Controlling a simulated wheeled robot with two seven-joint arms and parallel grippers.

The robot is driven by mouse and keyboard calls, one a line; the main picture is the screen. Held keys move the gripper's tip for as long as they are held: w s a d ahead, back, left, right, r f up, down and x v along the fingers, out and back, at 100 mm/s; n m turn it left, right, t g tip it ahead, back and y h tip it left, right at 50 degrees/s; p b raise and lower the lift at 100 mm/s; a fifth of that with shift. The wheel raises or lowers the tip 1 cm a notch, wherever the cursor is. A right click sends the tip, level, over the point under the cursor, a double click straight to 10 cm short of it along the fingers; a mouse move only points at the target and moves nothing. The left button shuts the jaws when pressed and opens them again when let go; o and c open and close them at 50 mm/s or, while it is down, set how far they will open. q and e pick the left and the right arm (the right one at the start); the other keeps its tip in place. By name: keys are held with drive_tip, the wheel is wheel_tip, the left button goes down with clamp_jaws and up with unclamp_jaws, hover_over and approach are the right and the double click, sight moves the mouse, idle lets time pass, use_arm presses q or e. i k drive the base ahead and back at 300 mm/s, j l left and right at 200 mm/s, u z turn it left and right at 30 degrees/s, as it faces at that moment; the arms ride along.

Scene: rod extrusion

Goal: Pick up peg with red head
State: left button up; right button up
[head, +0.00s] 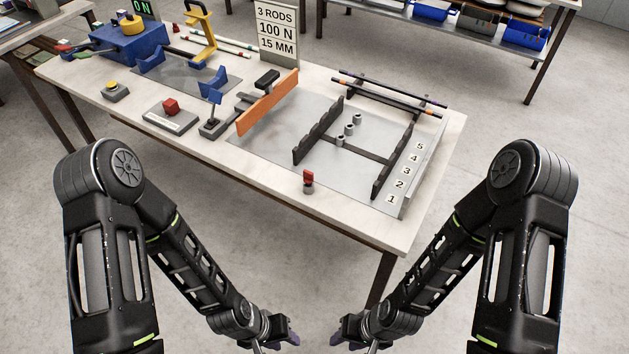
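A small peg with a red head (308,180) and a grey lower part stands upright near the front edge of the table, in front of the dark notched rack. My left gripper (280,341) is at the bottom edge of the head view, below and left of the peg, well apart from it. My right gripper (345,341) is at the bottom edge too, below and right of the peg. Both grippers are in front of the table and partly cut off by the frame. Their fingers are too small and hidden to show whether they are open.
A sign (277,35) stands behind. The front strip around the peg is clear.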

sight(308, 176)
drive_tip(key=l+u, duration=0.1)
drive_tip(key=l, duration=0.35)
drive_tip(key=k+l+u, duration=0.1)
drive_tip(key=l, duration=0.3)
drive_tip(key=k+l, duration=0.1)
drive_tip(key=l, duration=0.3)
drive_tip(key=k+l+u, duration=0.15)
drive_tip(key=l, duration=0.3)
drive_tip(key=i+l+u, duration=0.15)
drive_tip(key=l, duration=0.4)
drive_tip(key=i+l+u, duration=0.15)
drive_tip(key=l, duration=0.4)
drive_tip(key=i+l+u, duration=0.15)
drive_tip(key=l, duration=0.45)
drive_tip(key=l+u, duration=0.15)
drive_tip(key=l, duration=0.4)
drive_tip(key=i+l, duration=0.1)
drive_tip(key=l, duration=0.25)
drive_tip(key=i+l+u, duration=0.1)
drive_tip(key=l, duration=0.3)
